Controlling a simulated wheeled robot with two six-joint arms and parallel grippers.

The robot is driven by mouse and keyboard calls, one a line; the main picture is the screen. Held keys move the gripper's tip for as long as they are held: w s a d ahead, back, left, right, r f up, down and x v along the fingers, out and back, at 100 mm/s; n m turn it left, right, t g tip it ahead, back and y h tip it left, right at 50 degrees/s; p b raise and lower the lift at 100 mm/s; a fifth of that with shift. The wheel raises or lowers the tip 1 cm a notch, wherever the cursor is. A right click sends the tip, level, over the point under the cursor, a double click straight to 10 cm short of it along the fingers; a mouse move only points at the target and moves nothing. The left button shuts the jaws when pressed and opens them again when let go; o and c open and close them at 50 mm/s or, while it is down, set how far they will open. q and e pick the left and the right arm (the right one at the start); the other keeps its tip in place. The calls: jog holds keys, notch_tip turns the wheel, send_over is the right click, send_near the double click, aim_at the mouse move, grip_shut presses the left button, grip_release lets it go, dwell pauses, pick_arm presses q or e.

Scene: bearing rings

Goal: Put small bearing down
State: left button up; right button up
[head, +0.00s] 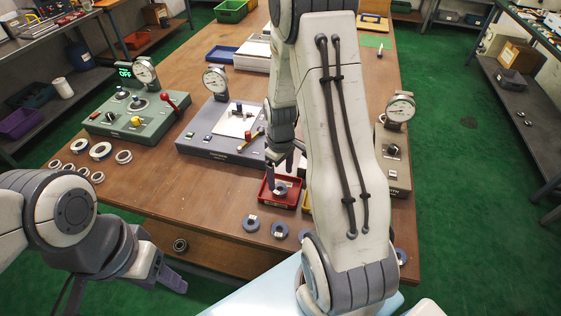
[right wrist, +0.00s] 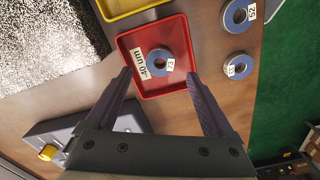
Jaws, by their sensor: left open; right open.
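A small blue-grey bearing ring (right wrist: 160,62) with a white tag lies in the red tray (right wrist: 180,87), beside the tray's white "-40 um" label. In the head view the ring (head: 281,188) and the red tray (head: 267,201) sit near the table's front edge. My right gripper (right wrist: 159,76) is open. Its fingertips show either side of the ring, apart from it. In the head view this gripper (head: 286,172) is above the red tray, partly hidden by my arm. My left gripper (head: 172,280) is low at the left, open, in front of the table and empty.
More tagged blue-grey rings (head: 251,223) lie in front of the trays. A yellow tray (right wrist: 130,8) adjoins the red one. A blue-grey gauge station (head: 215,148) and a green one (head: 140,125) stand behind. Larger pale rings (head: 100,151) lie at the left.

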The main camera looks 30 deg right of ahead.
aim_at(280, 189)
notch_tip(280, 189, up, 7)
jog(key=s+a+r+n, duration=0.1)
jog(key=s+a+r, duration=0.15)
jog(key=a, duration=0.55)
jog(key=s+a+r+n, duration=0.1)
jog(key=s+a+r, duration=0.15)
jog(key=a, duration=0.45)
jog(key=s+a+r, duration=0.2)
jog(key=s+a, duration=0.3)
jog(key=s, duration=0.2)
jog(key=s+a+r+n+y, duration=0.1)
jog(key=s+a+r, duration=0.1)
jog(key=s+a, duration=0.2)
jog(key=s, duration=0.3)
jog(key=shift+s+a+r, duration=0.15)
jog(key=shift+a+r, duration=0.25)
